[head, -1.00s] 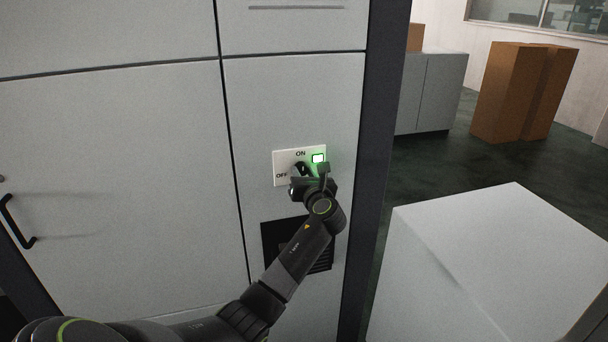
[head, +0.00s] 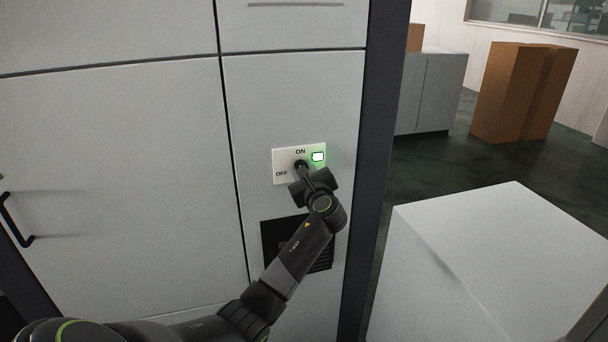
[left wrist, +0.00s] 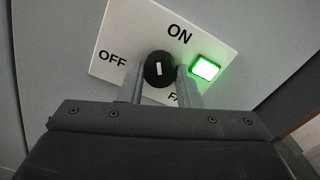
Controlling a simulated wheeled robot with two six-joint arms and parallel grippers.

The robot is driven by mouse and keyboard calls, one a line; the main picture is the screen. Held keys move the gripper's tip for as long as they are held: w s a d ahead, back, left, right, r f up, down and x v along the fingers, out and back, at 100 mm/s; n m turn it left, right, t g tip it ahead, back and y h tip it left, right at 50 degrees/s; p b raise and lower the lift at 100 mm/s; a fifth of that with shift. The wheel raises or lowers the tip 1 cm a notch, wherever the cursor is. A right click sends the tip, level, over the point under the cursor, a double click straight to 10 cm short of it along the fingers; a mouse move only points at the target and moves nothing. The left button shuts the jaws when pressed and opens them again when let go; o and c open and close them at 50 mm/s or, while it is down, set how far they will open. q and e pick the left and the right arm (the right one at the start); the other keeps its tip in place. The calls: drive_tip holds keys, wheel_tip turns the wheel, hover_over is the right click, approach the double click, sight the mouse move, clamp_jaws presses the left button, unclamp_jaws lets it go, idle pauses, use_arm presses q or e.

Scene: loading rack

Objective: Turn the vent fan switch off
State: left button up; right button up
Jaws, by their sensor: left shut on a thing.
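The vent fan switch is a black round knob (left wrist: 159,70) with a white mark, on a white plate (head: 285,165) lettered ON at the top and OFF at the left. In the left wrist view the white mark points up, roughly towards ON. A green light (head: 318,157) glows on the plate's right side; it also shows in the left wrist view (left wrist: 205,68). My left gripper (left wrist: 160,85) is shut on the knob, one finger on each side. In the head view the gripper (head: 304,170) partly hides the knob. My right gripper is not in view.
A dark vent grille (head: 270,238) is set in the panel below the plate, partly behind my left arm. A black door handle (head: 14,222) is at the far left. A large white box (head: 490,260) stands at the right; brown boxes (head: 510,95) stand farther back.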

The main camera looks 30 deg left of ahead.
use_arm(q)
drive_tip(key=n+b, duration=0.5)
drive_tip(key=n, duration=0.6)
idle(0.5)
drive_tip(key=o, duration=1)
drive_tip(key=shift+c, duration=0.2)
drive_tip(key=shift+d, duration=0.1)
